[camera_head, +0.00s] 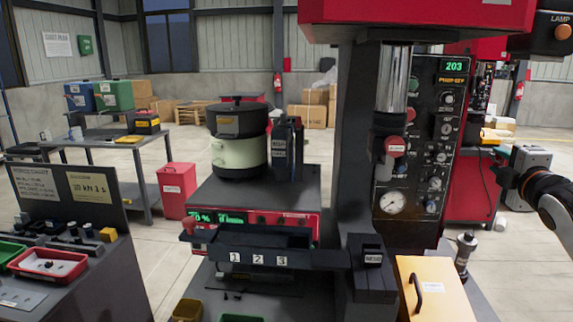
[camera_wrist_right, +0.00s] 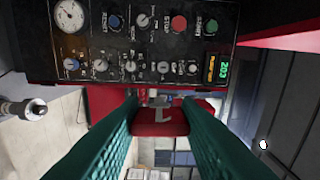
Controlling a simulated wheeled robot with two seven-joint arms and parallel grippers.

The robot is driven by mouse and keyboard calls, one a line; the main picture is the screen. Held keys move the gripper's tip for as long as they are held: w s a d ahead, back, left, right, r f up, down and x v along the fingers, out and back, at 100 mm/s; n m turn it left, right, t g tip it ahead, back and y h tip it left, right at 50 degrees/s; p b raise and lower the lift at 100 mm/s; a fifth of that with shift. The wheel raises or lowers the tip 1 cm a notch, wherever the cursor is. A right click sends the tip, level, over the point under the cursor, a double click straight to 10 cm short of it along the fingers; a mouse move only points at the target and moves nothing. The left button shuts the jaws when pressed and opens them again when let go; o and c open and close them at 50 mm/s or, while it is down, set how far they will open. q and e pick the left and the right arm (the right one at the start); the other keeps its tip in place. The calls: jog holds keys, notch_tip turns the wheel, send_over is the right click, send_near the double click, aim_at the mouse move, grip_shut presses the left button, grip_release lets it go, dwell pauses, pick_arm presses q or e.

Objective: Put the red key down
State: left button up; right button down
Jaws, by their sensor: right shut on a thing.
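The red key (camera_wrist_right: 160,124) shows in the right wrist view, between the green fingers of my right gripper (camera_wrist_right: 162,128). It has a wide red grip and a grey metal part above it in the picture. My right gripper is shut on the key. In the head view my right gripper (camera_head: 497,164) is at the right, held up beside the press's control panel. The key cannot be made out clearly there. My left gripper is not in view.
The black control panel (camera_head: 424,150) has a lit 203 display, knobs and a gauge. An orange-yellow cover with a handle (camera_head: 438,285) stands below it. The numbered tray (camera_head: 262,256) and bowl feeder (camera_head: 238,152) are left of the press column. A parts bench (camera_head: 88,285) stands far left.

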jog(key=s+a+f+n+y, duration=0.1)
jog(key=s+a+f, duration=0.15)
jog(key=f, duration=0.55)
jog(key=s+a+f+y, duration=0.15)
jog(key=a+f, duration=0.25)
jog(key=f, duration=0.4)
jog(key=s+a+f+n+y, duration=0.4)
jog(key=s+a+f+y, duration=0.2)
jog(key=s+a+f, duration=0.8)
jog(key=shift+a+r+m+h, duration=0.7)
jog(key=shift+a+m+h, duration=0.9)
jog(key=shift+a+h, duration=1)
jog(key=s+f, duration=0.3)
jog(key=s, duration=0.5)
jog(key=shift+s+d+h, duration=0.15)
jog(key=shift+d+h, duration=0.2)
